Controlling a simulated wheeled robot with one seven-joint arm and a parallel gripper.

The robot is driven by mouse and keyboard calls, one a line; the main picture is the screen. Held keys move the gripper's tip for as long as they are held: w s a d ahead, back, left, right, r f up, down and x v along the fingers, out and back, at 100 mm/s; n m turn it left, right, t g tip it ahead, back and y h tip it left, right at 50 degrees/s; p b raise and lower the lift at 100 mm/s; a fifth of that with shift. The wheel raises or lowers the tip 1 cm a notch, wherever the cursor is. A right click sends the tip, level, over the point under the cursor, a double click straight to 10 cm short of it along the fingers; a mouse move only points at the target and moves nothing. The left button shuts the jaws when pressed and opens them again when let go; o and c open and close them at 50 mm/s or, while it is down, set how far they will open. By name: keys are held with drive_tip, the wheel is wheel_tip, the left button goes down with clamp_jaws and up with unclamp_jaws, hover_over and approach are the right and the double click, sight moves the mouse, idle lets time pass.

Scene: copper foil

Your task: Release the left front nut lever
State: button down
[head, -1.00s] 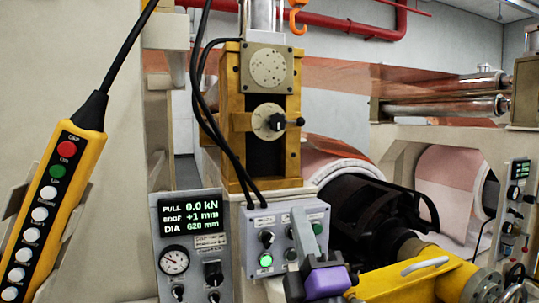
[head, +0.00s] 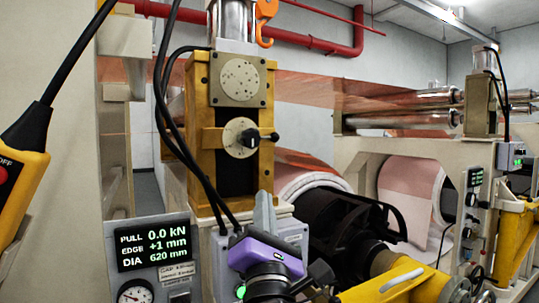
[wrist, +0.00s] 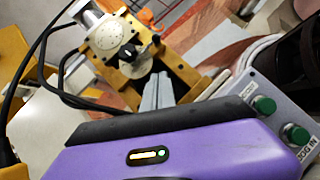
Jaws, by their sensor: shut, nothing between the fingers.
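A yellow-framed post (head: 197,135) stands at centre left. On it is a round pale disc with a black-knobbed lever (head: 241,138), pointing right in the head view. It also shows in the wrist view (wrist: 130,51). I cannot tell whether this is the left front nut lever; no label reads so. My gripper (head: 264,202), with grey fingers, is shut and empty. It shows in front of the post's lower part, below and apart from the lever. In the wrist view the fingertips (wrist: 157,78) point toward the post. My purple wrist hides part of the control box below.
A grey control box (head: 289,236) with green buttons is close behind my wrist. Black cables (head: 172,120) hang left of the post. A display panel (head: 153,250) and yellow pendant (head: 22,185) are at left. A black chuck (head: 345,215) and copper roll (head: 410,190) lie right.

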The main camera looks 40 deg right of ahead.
drive_tip(key=shift+w+r, duration=0.1)
drive_tip(key=p+x, duration=0.1)
drive_tip(key=x, duration=0.3)
drive_tip(key=s+p+x, duration=0.1)
drive_tip(key=x, duration=0.2)
drive_tip(key=r+p+x, duration=0.1)
drive_tip(key=p+x, duration=0.1)
drive_tip(key=x, duration=0.2)
drive_tip(key=shift+d+r, duration=0.3)
drive_tip(key=shift+d, duration=0.1)
drive_tip(key=shift+d+r, duration=0.45)
drive_tip(key=shift+r, duration=0.05)
drive_tip(key=shift+d+r+n, duration=0.1)
drive_tip(key=shift+n, duration=0.2)
